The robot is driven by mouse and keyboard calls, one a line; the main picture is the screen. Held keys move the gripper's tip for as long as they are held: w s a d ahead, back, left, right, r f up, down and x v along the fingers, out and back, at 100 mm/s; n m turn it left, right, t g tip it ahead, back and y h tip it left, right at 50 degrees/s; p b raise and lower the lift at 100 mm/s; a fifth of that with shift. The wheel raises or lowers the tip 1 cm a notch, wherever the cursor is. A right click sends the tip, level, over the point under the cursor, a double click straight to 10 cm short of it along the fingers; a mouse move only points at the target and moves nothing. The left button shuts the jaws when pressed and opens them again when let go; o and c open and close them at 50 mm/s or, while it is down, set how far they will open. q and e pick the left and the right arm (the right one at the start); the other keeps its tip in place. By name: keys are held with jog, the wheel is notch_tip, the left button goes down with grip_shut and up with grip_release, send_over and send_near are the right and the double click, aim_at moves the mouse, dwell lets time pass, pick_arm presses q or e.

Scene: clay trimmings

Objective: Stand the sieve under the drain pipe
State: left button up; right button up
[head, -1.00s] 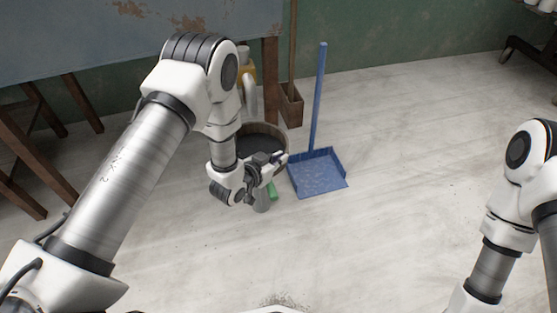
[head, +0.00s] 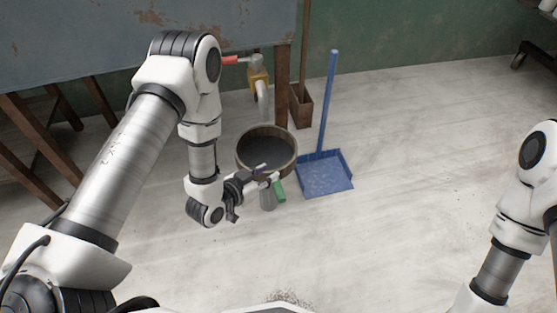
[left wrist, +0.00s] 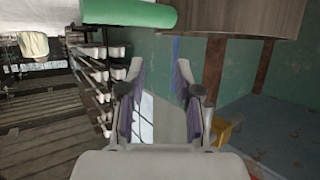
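The sieve (head: 266,130), as I take it, is the round wooden-rimmed vessel with a dark inside, upright on the floor. The grey drain pipe (head: 263,92) hangs just behind its far rim in the head view; whether its mouth lies over the sieve is unclear. My left gripper (head: 254,187) is in front of the sieve's near side, its fingers apart. In the left wrist view the fingers (left wrist: 159,90) stand apart with nothing between them, and the wooden side (left wrist: 250,18) shows beyond. My right gripper is out of view.
A green cylinder (head: 280,191) and a small grey thing (head: 268,201) are close to my left fingers. A blue dustpan (head: 325,177) stands right of the sieve. A wooden box (head: 302,108) and table leg (head: 282,85) are behind. Floor at right and front is clear.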

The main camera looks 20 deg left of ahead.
pick_arm(q)
jog(key=s+a+f+n+g+y, duration=0.1)
jog(key=s+f+g, duration=0.2)
jog(key=s, duration=0.5)
jog(key=s+a+f+n+g+y, duration=0.1)
jog(key=s+f+n+g+y, duration=0.1)
jog(key=s+g, duration=0.3)
jog(key=s+a+f+n+g+y, duration=0.1)
jog(key=s+f+g, duration=0.3)
jog(key=s, duration=0.9)
jog(key=shift+s+a+f+g+y, duration=0.15)
jog(key=shift+a+f+g+y, duration=0.2)
jog(key=shift+a, duration=0.25)
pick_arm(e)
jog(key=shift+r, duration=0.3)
pick_arm(q)
jog(key=shift+c, duration=0.4)
